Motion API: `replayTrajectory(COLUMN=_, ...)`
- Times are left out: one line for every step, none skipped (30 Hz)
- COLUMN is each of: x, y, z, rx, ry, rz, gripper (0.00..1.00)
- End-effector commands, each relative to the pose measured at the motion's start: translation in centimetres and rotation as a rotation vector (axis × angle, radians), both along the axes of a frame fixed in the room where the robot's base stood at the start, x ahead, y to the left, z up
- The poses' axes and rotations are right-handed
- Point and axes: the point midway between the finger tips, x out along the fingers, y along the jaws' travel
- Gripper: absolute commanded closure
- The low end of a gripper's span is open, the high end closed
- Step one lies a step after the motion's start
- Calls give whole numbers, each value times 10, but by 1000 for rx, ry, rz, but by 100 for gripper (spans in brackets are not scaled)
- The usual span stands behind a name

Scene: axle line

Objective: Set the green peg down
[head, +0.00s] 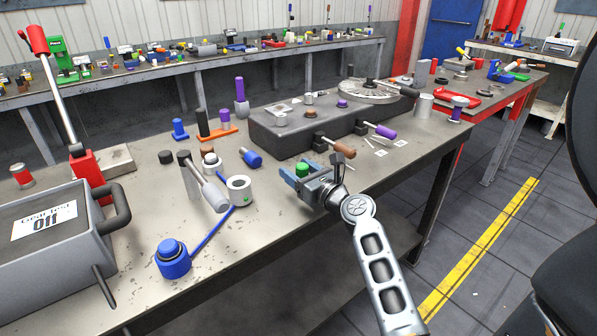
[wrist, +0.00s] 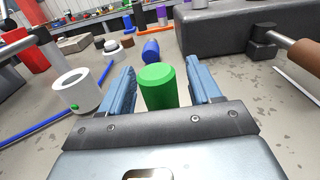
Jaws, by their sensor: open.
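The green peg (wrist: 158,88) stands upright between the two blue fingers of my gripper (wrist: 160,92) in the wrist view. A gap shows between the peg and each finger, so my gripper is open around it. In the head view the green peg (head: 302,169) shows just above the fingers of my gripper (head: 300,180), near the front edge of the grey workbench (head: 270,215). The peg's foot is hidden behind the gripper body, so I cannot see what it rests on.
A dark grey block (head: 270,135) with brown-handled and purple-handled levers stands close behind my gripper. A white ring (head: 239,190), a blue peg (head: 251,158) and a blue round part with a rod (head: 174,260) lie to the left. Bare bench lies between them.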

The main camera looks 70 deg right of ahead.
Motion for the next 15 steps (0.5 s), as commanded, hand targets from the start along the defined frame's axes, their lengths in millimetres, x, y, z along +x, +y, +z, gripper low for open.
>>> replayTrajectory(x=-5, y=3, z=-2, rx=1, ry=0, rz=-1, gripper=37)
replayTrajectory(x=-8, y=5, z=-2, rx=1, ry=2, rz=-1, gripper=37)
replayTrajectory(x=-13, y=8, z=-2, rx=1, ry=2, rz=-2, gripper=37)
replayTrajectory(x=-18, y=11, z=-3, rx=1, ry=2, rz=-2, gripper=37)
replayTrajectory(x=-22, y=14, z=-3, rx=0, ry=2, rz=-2, gripper=37)
replayTrajectory(x=-30, y=18, z=-3, rx=1, ry=2, rz=-2, gripper=37)
replayTrajectory(x=-35, y=22, z=-3, rx=1, ry=2, rz=-2, gripper=37)
replayTrajectory(x=-40, y=25, z=-3, rx=1, ry=2, rz=-1, gripper=37)
replayTrajectory(x=-48, y=29, z=-3, rx=1, ry=3, rz=-3, gripper=37)
replayTrajectory(x=-54, y=33, z=-3, rx=1, ry=2, rz=-3, gripper=37)
replayTrajectory(x=-59, y=36, z=-3, rx=2, ry=1, rz=-1, gripper=37)
replayTrajectory(x=-65, y=40, z=-3, rx=0, ry=2, rz=-1, gripper=37)
replayTrajectory(x=-70, y=43, z=-3, rx=1, ry=3, rz=-2, gripper=37)
replayTrajectory(x=-75, y=46, z=-3, rx=1, ry=2, rz=-2, gripper=37)
replayTrajectory(x=-80, y=49, z=-3, rx=0, ry=1, rz=-2, gripper=37)
